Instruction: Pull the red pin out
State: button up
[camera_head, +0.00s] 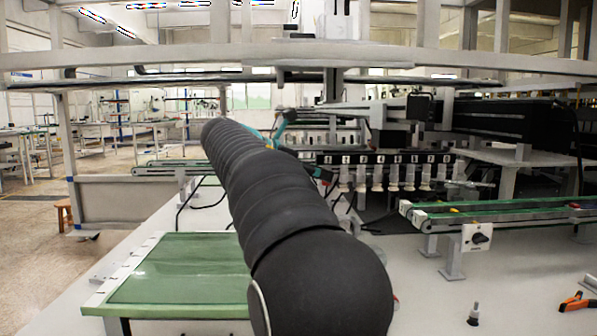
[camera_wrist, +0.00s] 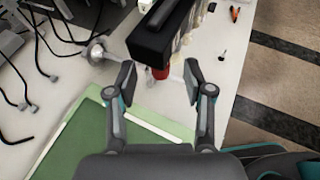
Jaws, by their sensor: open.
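In the wrist view, a small red piece (camera_wrist: 160,73), which looks like the red pin, shows below the end of a black bar (camera_wrist: 165,32). My gripper (camera_wrist: 160,80) is open, with one dark fingertip to the left of the red piece and one to the right. A gap shows on both sides, and I cannot tell how deep the piece lies between the fingers. In the head view my dark arm hides most of the gripper, and the red pin does not show there.
A green panel (camera_head: 190,270) lies on the white table at front left. A black bar with several pale nozzles (camera_head: 393,175) stands behind my arm. A green-edged conveyor (camera_head: 500,213) is at right. An orange-handled tool (camera_head: 577,302) and a small nozzle part (camera_head: 474,315) lie at front right.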

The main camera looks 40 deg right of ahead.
jog(key=shift+x, duration=1.05)
grip_shut()
